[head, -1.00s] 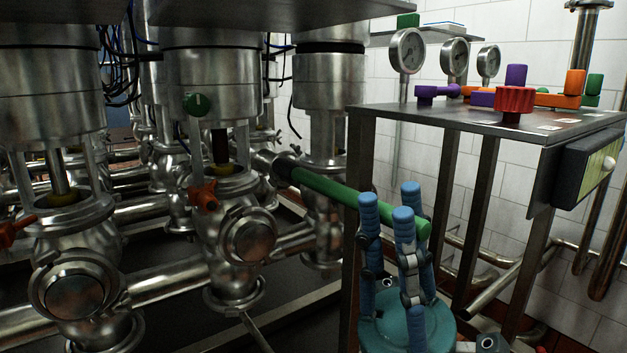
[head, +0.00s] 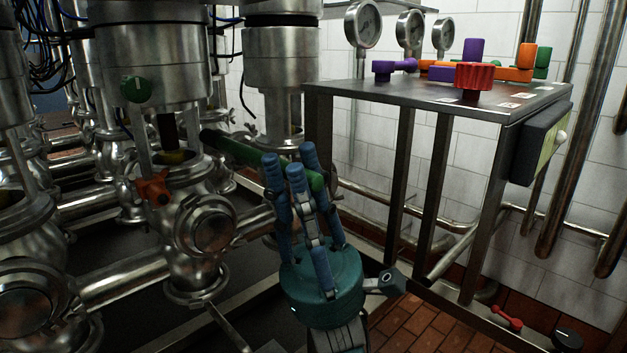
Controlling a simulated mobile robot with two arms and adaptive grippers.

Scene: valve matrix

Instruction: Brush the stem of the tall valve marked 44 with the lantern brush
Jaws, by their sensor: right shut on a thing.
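My right gripper (head: 296,178), teal with blue fingers, is shut around the green handle of the lantern brush (head: 238,152). The brush slants up to the left. Its far end is dark and lies close to the right side of a steel valve's open lantern; bristles cannot be made out. Inside that lantern, a dark brown stem (head: 169,132) stands above a yellowish ring. The valve (head: 173,78) has a green knob on its upper housing and an orange-red handle below. No number 44 can be read. My left gripper is not in view.
Other steel valves and pipes (head: 125,276) crowd the left and back. A metal stand (head: 415,100) at right carries a red knob (head: 487,77), purple and orange pieces, and gauges behind.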

